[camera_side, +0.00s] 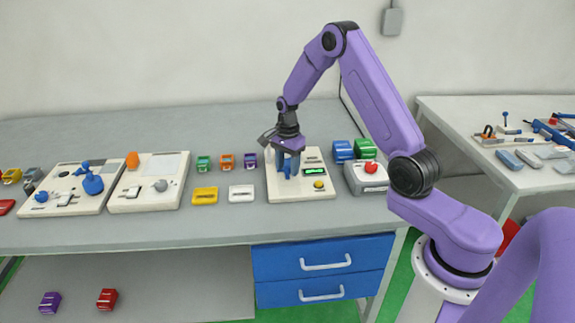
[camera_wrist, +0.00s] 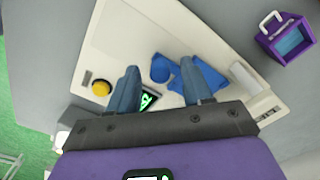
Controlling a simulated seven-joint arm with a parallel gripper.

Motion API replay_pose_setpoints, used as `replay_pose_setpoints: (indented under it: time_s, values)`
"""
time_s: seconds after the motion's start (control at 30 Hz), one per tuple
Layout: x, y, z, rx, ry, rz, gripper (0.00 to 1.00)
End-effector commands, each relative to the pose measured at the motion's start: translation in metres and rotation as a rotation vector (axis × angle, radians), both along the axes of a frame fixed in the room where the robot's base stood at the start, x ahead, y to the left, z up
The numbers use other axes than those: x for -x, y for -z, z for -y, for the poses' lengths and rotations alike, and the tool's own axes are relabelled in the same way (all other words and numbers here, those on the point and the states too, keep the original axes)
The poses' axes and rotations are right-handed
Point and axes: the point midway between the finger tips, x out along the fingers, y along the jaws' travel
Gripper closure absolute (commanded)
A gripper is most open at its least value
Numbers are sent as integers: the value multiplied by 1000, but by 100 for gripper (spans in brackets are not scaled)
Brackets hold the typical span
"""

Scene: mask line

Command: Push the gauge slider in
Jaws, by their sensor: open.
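My gripper (camera_side: 288,170) points down over the cream panel (camera_side: 318,191) in the middle of the bench. It also shows in the wrist view (camera_wrist: 158,67), with its two blue-grey fingers apart and nothing clearly held between them. I cannot clearly pick out the gauge slider; my gripper hides part of the panel.
Two other cream panels stand at left, one with a blue handle (camera_side: 92,184), one with a grey knob (camera_side: 160,185). Small coloured boxes, including a yellow one (camera_side: 204,194) and a purple one (camera_wrist: 287,38), lie between. A red-button box (camera_side: 369,178) stands right of the middle panel.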

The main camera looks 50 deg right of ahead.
Motion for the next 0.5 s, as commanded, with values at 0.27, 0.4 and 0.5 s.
replay_pose_setpoints:
  time_s: [0.27, 0.4, 0.5]
  values:
    - [0, 2, 0, 0, 0, 0, 50]
    - [0, 2, 0, 0, 0, 0, 89]
    - [0, 1, 0, 0, 0, 0, 100]
